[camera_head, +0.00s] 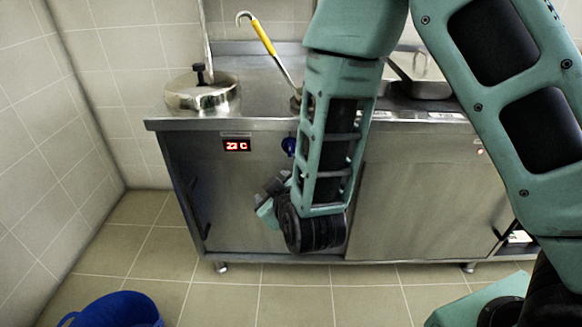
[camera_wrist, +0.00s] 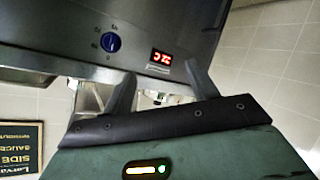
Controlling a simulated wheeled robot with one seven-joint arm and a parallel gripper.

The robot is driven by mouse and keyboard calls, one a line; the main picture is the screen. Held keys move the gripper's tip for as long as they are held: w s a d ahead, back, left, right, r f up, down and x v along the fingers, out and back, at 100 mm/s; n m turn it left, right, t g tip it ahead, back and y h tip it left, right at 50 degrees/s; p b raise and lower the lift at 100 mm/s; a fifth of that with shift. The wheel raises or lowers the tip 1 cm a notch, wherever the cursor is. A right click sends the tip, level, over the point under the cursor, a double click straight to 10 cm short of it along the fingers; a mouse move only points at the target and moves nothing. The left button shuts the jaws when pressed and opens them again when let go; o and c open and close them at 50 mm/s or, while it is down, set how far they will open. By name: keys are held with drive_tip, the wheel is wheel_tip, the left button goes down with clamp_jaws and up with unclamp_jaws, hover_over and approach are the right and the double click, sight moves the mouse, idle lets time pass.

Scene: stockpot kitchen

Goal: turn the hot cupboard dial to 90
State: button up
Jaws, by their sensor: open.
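The hot cupboard dial (camera_head: 289,146) is a small blue knob on the steel front, just right of the red display (camera_head: 237,145), partly covered by my arm in the head view. In the wrist view, which is turned over, the dial (camera_wrist: 110,42) shows whole, with small marks around it, too small to read. The display (camera_wrist: 161,57) seems to read 22 C. My gripper (camera_wrist: 160,72) is open and empty. Its fingers point toward the front and do not touch the dial, which lies beyond the left finger. In the head view my gripper (camera_head: 268,200) is low before the cupboard, partly hidden.
The steel counter (camera_head: 265,75) carries a lidded pot (camera_head: 201,92) at left, a yellow-handled ladle (camera_head: 262,33) and a pan (camera_head: 428,88) at right. A blue bucket (camera_head: 115,310) stands on the floor, front left. The floor left of the cupboard is clear.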

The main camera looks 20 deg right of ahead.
drive_tip(key=d+f+n+t+h+b, duration=0.1)
drive_tip(key=d+f+t+h+b, duration=0.2)
drive_tip(key=d+f+t+h, duration=0.15)
approach(291, 152)
drive_tip(key=shift+n, duration=0.4)
drive_tip(key=w, duration=0.3)
drive_tip(key=w+d, duration=0.1)
drive_tip(key=w, duration=0.2)
drive_tip(key=w+d, duration=0.1)
drive_tip(key=w, duration=0.3)
drive_tip(key=shift+b, duration=0.3)
drive_tip(key=c, duration=1)
